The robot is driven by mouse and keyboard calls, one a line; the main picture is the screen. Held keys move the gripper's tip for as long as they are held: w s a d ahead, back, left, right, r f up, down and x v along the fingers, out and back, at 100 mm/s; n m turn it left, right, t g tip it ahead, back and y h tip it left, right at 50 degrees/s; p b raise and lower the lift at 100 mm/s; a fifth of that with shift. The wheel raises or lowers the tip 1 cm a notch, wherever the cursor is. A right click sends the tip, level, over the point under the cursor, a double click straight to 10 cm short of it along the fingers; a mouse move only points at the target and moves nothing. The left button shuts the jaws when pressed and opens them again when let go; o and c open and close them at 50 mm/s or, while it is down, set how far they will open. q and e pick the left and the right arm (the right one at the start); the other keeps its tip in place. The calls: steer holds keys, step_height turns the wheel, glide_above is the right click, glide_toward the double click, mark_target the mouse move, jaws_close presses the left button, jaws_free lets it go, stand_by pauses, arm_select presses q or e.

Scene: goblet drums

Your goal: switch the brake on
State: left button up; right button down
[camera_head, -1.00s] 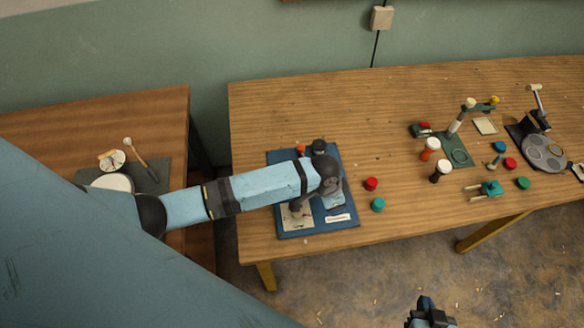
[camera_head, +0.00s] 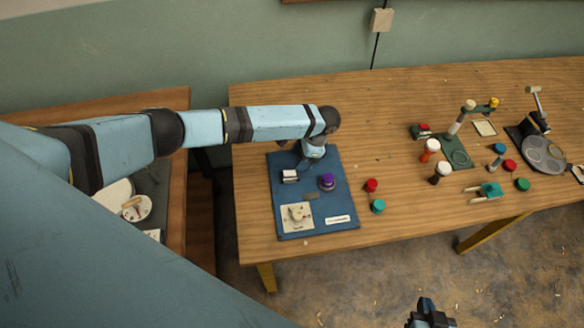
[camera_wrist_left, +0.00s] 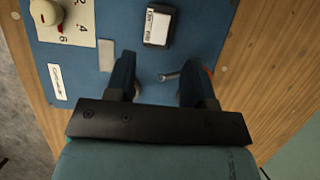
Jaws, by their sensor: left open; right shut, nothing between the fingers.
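A blue panel (camera_head: 285,222) lies on the long table. It carries a black and white switch box (camera_head: 290,176), a purple knob (camera_head: 327,182), a cream numbered dial (camera_head: 297,214) and a white label (camera_head: 338,219) too small to read. My left gripper (camera_head: 309,165) is over the panel's back edge. In the left wrist view, my left gripper (camera_wrist_left: 158,68) is open, with a small metal toggle lever (camera_wrist_left: 171,76) showing between its fingers, apparently touching neither. The switch box (camera_wrist_left: 158,25) is beyond the fingertips. I cannot tell which control is the brake. My right gripper (camera_head: 430,318) is shut and empty.
A red knob (camera_head: 371,185) and a teal knob (camera_head: 378,206) stand right of the panel. Goblet drums (camera_head: 430,148) and several small parts are further right. A second table (camera_head: 170,98) is at left.

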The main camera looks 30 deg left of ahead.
mark_target(290, 173)
arm_select(q)
steer(key=x, duration=0.7)
